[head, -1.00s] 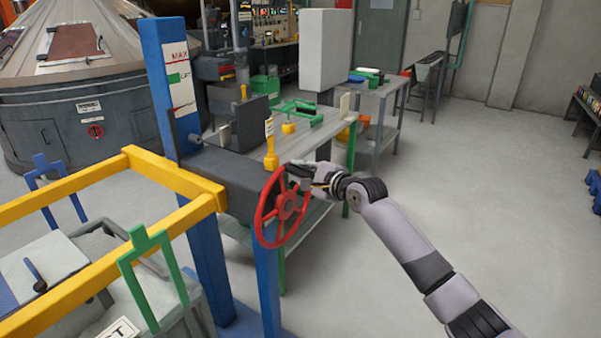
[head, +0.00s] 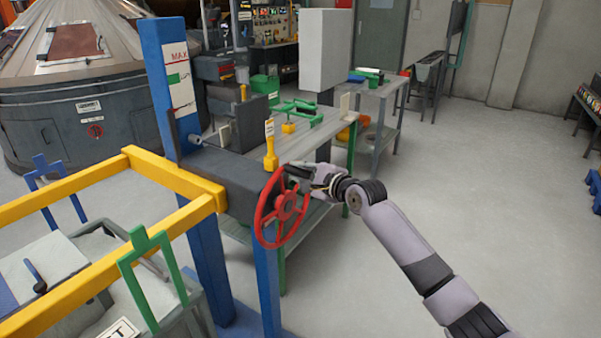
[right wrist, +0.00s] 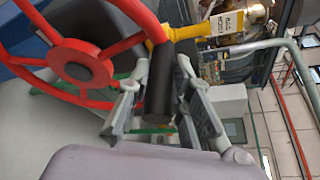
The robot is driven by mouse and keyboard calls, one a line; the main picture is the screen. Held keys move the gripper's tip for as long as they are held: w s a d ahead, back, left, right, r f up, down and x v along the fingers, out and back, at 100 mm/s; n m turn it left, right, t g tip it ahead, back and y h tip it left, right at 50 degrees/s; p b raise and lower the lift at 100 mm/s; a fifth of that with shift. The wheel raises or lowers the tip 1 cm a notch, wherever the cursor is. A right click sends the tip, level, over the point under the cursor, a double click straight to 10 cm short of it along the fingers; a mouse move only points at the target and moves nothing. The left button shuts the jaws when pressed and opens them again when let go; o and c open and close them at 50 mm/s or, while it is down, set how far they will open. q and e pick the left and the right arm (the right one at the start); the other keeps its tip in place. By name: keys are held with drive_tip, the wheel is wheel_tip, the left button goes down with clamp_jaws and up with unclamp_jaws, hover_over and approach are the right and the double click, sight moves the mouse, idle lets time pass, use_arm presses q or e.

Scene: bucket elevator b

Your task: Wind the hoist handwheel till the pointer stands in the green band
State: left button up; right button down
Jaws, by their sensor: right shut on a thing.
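The red hoist handwheel (head: 263,232) is mounted on the dark beam's end beside a blue post; it also shows in the right wrist view (right wrist: 83,66). My right gripper (head: 295,172) is at the wheel's upper right rim. In the right wrist view its fingers (right wrist: 157,90) stand either side of the wheel's black crank handle (right wrist: 158,95) and are shut on it. The scale board (head: 182,98) on the tall blue column carries a MAX mark and a green band (head: 178,77). The pointer is too small to place surely. My left gripper is out of view.
A yellow rail frame (head: 175,176) with green and blue hangers stands at the left. A yellow tagged part (head: 270,158) rises just behind the wheel. A grey workbench (head: 310,140) stands beyond. The floor to the right is clear.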

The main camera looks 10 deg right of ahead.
drive_tip(key=shift+s+a+f, duration=0.15)
drive_tip(key=shift+a, duration=0.05)
